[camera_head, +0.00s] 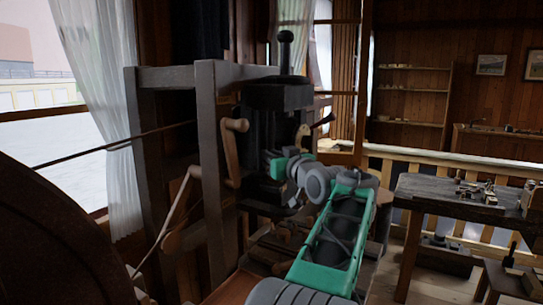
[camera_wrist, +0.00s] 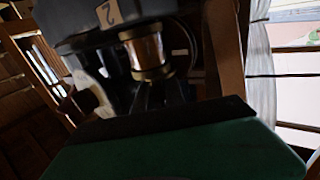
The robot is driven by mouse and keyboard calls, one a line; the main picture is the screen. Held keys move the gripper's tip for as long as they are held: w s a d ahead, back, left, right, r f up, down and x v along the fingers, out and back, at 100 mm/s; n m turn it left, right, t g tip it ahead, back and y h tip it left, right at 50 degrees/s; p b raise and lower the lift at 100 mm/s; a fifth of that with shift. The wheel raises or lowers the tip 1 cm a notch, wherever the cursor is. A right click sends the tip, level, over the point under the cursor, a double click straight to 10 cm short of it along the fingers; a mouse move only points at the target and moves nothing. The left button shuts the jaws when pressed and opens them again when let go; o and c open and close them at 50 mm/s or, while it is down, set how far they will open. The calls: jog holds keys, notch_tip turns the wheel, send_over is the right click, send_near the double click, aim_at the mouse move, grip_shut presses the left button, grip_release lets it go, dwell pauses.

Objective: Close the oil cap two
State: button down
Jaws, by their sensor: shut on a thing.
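My gripper (camera_head: 272,160) reaches up to the dark machine head (camera_head: 276,95) in the head view. Its fingertips are hard to make out there against the dark metal. In the wrist view my dark fingers (camera_wrist: 160,92) point up to a copper-coloured cylinder with a brass rim, which I take for oil cap two (camera_wrist: 147,52). The fingers are shut on it at its lower rim. A tag with the number 2 (camera_wrist: 109,13) is on the dark block beside it. The cap's top is hidden against the block, and I cannot tell how it is seated.
A wooden frame post (camera_head: 210,170) and a wooden crank handle (camera_head: 232,145) stand close left of my gripper. A workbench (camera_head: 455,200) with small items is at the right. A large dark wheel (camera_head: 45,240) fills the lower left.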

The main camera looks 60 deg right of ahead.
jog(key=y+p, duration=0.1)
jog(key=n+t+y, duration=0.1)
jog(key=n+y+p, duration=0.1)
jog(key=shift+d+r+p, duration=0.25)
jog(key=shift+p, duration=0.05)
jog(key=shift+w+f+n+t+y+p, duration=0.15)
jog(key=shift+n+t+y+p, duration=0.15)
jog(key=shift+n+y+p, duration=0.5)
jog(key=shift+a+y, duration=0.1)
jog(key=shift+y, duration=0.3)
jog(key=c, duration=1.4)
grip_release()
jog(key=shift+f, duration=0.15)
